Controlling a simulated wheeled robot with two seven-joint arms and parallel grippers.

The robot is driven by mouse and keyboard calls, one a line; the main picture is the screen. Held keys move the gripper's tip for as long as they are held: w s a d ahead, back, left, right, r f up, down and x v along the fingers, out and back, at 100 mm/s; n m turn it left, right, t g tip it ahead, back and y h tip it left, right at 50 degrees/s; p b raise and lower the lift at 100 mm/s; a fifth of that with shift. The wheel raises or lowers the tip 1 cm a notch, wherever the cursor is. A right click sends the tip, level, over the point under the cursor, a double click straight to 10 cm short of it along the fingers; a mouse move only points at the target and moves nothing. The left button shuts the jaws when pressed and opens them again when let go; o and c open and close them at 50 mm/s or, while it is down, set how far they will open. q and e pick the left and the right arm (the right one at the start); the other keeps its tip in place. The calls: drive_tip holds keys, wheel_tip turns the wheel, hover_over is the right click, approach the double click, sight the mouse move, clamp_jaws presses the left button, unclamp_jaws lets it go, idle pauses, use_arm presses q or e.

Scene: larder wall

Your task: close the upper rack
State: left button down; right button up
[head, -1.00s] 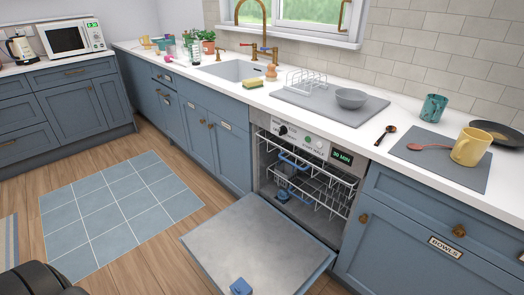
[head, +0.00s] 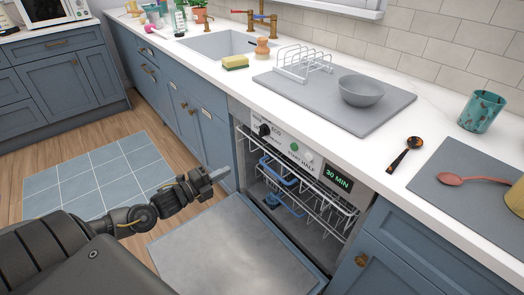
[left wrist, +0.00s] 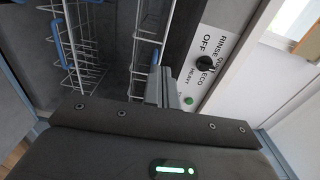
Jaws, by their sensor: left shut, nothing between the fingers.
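The dishwasher stands open under the counter, its door (head: 235,250) folded down. The upper rack (head: 310,190) is a white wire basket with a blue handle (head: 278,170) at its front, and it looks pulled out partway. It also shows in the left wrist view (left wrist: 146,45). The lower rack (head: 290,207) is below it. My left gripper (head: 220,174) is shut and empty, left of the upper rack and apart from it in the head view. In the left wrist view its fingers (left wrist: 162,88) point towards the rack and control panel. My right gripper is not in view.
The control panel (head: 290,148) with a dial and a 30 MIN display is above the racks. The counter above holds a grey mat with a plate rack (head: 302,62) and bowl (head: 361,91). Blue cabinets flank the dishwasher. Floor with a blue tiled mat (head: 95,175) lies to the left.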

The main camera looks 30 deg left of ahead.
sight(262, 151)
use_arm(q)
drive_tip(key=x, duration=1.3)
drive_tip(key=shift+w+d+b, duration=0.1)
drive_tip(key=shift+w+b, duration=0.2)
drive_tip(key=shift+b, duration=0.1)
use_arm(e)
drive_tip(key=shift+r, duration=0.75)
